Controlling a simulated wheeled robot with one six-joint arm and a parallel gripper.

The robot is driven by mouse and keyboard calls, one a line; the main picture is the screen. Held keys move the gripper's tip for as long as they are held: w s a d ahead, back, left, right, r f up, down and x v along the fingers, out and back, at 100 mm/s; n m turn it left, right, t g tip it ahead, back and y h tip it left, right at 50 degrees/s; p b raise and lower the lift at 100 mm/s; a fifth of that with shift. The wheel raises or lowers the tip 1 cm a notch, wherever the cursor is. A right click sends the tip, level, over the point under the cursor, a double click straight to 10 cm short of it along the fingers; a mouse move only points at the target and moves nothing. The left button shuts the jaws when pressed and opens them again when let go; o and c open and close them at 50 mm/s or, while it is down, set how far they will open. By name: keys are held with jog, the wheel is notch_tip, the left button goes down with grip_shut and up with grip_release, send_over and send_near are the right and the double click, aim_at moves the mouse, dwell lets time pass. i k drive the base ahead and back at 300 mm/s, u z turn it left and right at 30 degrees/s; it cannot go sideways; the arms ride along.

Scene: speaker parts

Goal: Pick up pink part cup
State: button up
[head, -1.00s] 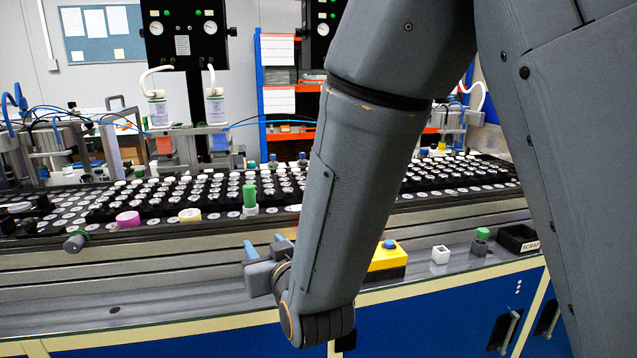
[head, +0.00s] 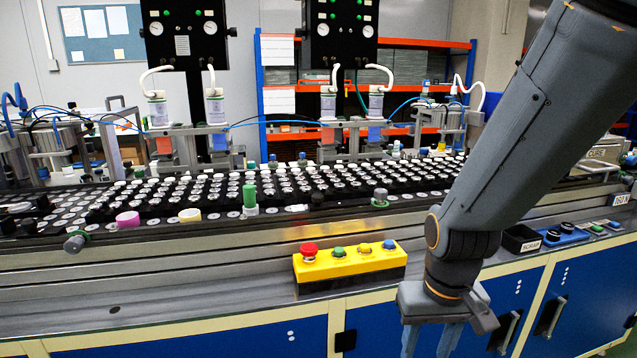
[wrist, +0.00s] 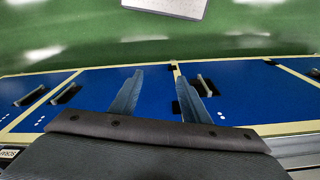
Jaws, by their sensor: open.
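The pink part cup (head: 128,219) sits on the near edge of the conveyor at the left in the head view. A cream-yellow cup (head: 190,215) stands to its right. My gripper (head: 432,345) hangs at the lower right in the head view, pointing down in front of the cabinet, far from the pink cup. Its two blue-grey fingers are apart and empty. In the wrist view my gripper (wrist: 158,85) shows its fingers spread over blue cabinet doors and green floor. The pink cup is not in the wrist view.
A yellow button box (head: 350,265) stands on the bench front. A black scrap bin (head: 520,240) is to the right of my arm. The front ledge at left is mostly clear.

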aim_at(128, 221)
jog(key=u, duration=1.5)
